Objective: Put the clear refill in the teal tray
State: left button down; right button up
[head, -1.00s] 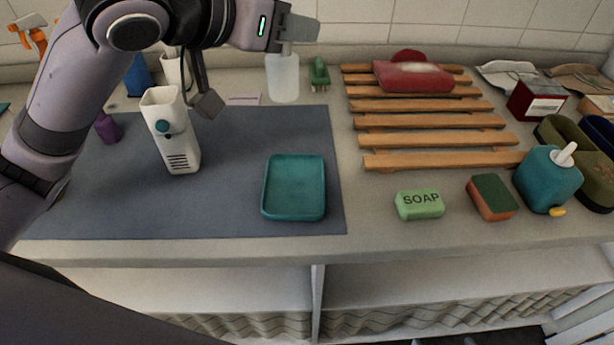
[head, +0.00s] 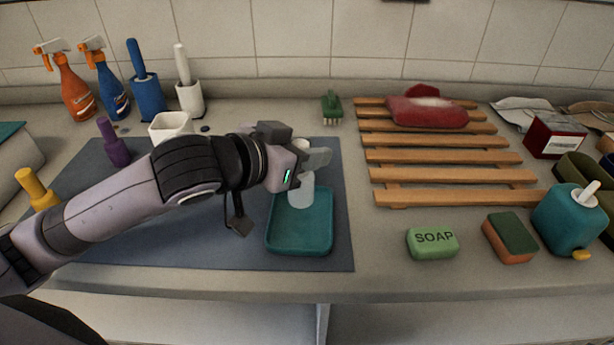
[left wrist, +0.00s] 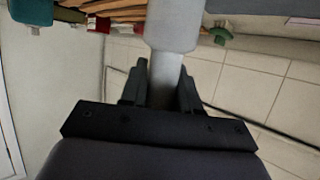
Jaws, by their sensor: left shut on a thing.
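The clear refill (head: 301,190) is a pale translucent bottle, held upright by my left gripper (head: 312,160). The gripper is shut on its upper part. In the head view the refill's lower end overlaps the back part of the teal tray (head: 318,251); I cannot tell whether it touches the tray floor. In the left wrist view the refill (left wrist: 173,28) rises between the fingers (left wrist: 162,85) of my left gripper. The tray lies on the dark mat, and its front half shows empty. My right gripper is not in view.
A slatted wooden rack (head: 440,157) with a red item stands right of the tray. Green soap (head: 432,243), a sponge (head: 510,238) and a teal dispenser (head: 568,220) are along the front right. A white container (head: 170,125) stands behind my left arm. The mat (head: 180,250) is clear in front.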

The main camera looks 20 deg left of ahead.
aim_at(307, 176)
pick_arm(q)
jog(key=shift+f+b, duration=0.35)
jog(key=shift+f, duration=1.9)
jog(key=shift+f, duration=0.2)
jog(key=c, duration=0.8)
grip_release()
jog(key=shift+r, duration=0.1)
